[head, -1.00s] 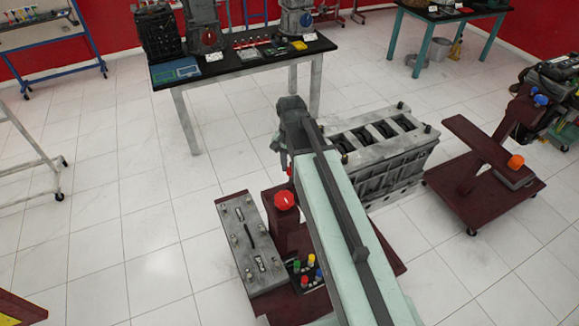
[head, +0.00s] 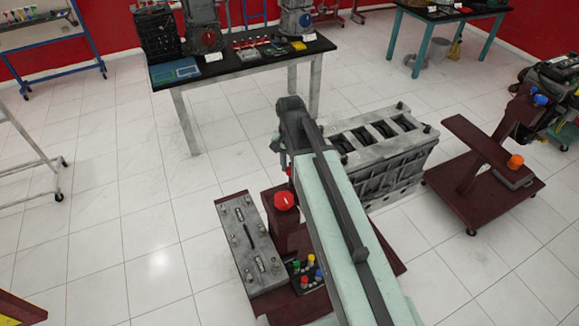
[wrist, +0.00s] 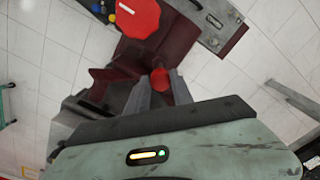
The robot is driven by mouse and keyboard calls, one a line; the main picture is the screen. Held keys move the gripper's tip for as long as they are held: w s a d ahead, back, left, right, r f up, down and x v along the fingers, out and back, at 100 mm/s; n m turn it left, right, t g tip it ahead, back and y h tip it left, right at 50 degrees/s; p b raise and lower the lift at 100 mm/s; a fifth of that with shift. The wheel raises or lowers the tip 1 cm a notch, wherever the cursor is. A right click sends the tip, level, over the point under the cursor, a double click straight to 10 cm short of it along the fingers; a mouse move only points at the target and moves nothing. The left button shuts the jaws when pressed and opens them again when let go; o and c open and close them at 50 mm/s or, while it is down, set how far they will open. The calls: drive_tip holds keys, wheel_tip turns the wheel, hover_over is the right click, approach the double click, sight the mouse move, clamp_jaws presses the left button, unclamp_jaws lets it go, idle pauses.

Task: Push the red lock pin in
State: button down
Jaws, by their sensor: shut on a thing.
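The red lock pin (wrist: 160,77) shows as a small rounded red piece at the top of the wrist view's grey fingers. My gripper (wrist: 159,86) is shut on it, one finger on each side. The pin sits by a dark red stand (wrist: 176,42); how deep it sits is hidden. In the head view a small bit of red (head: 289,171) shows beside my wrist, just above a large red knob (head: 284,200). My arm hides the fingertips there. The large knob (wrist: 137,18) is also at the top of the wrist view, apart from my fingers.
A grey panel (head: 238,225) and colored buttons (head: 308,262) are on the stand. A grey engine block (head: 385,175) stands close on the right of my arm. A black-topped table (head: 225,72) is behind. Open tiled floor lies to the left.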

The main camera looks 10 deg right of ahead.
sight(290, 169)
drive_tip(key=shift+f, duration=0.1)
wheel_tip(290, 169, down, 4)
drive_tip(key=b, duration=0.4)
drive_tip(key=shift+f+b, duration=0.25)
drive_tip(key=shift+b, duration=0.15)
drive_tip(key=shift+s+r, duration=0.1)
drive_tip(key=shift+r, duration=0.1)
drive_tip(key=c, duration=1.1)
unclamp_jaws()
drive_tip(key=shift+p, duration=0.3)
wheel_tip(290, 169, up, 8)
drive_tip(key=p, duration=0.8)
drive_tip(key=shift+f, duration=0.15)
